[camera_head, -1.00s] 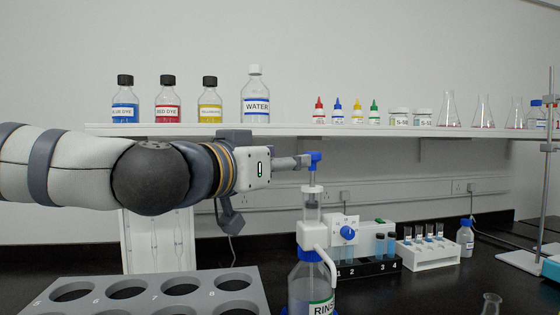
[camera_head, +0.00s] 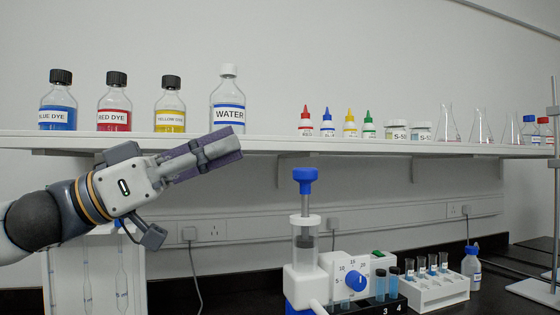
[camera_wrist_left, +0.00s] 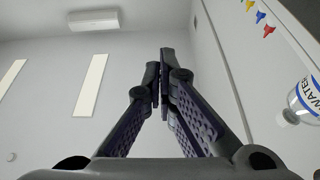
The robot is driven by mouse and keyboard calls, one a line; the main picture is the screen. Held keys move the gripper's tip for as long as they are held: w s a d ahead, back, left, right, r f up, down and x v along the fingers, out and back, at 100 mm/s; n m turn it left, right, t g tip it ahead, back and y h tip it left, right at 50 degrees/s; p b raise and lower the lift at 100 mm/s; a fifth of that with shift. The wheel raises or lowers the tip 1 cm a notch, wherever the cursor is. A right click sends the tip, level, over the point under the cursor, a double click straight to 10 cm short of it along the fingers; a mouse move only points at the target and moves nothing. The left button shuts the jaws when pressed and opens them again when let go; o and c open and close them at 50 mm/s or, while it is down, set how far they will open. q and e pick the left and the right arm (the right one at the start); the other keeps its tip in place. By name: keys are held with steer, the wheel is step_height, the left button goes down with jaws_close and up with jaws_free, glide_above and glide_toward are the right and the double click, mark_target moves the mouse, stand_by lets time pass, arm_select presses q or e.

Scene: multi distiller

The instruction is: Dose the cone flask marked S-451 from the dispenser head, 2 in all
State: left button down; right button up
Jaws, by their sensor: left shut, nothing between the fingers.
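The dispenser head (camera_head: 307,255) stands at the lower middle of the head view, with a blue knob (camera_head: 305,180) on its upright rod and a white dial at its side. Its lower part is cut off by the frame. My left gripper (camera_head: 238,146) is shut and empty, left of the knob and above it in the picture, apart from it. Its closed fingers also show in the left wrist view (camera_wrist_left: 160,80). Several clear cone flasks (camera_head: 448,127) stand on the shelf at the right; I cannot read S-451 on any of them. My right gripper is not in view.
The shelf (camera_head: 380,148) carries dye bottles, a water bottle (camera_head: 228,108), small dropper bottles and jars. Right of the dispenser are a vial block and a white tube rack (camera_head: 437,290). A retort stand (camera_head: 556,200) is at the right edge.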

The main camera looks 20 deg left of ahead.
arm_select(q)
steer(key=w+d+b, duration=0.1)
steer(key=w+d, duration=0.4)
steer(key=d, duration=0.2)
steer(key=shift+d+f, duration=0.25)
steer(key=shift+f, duration=0.1)
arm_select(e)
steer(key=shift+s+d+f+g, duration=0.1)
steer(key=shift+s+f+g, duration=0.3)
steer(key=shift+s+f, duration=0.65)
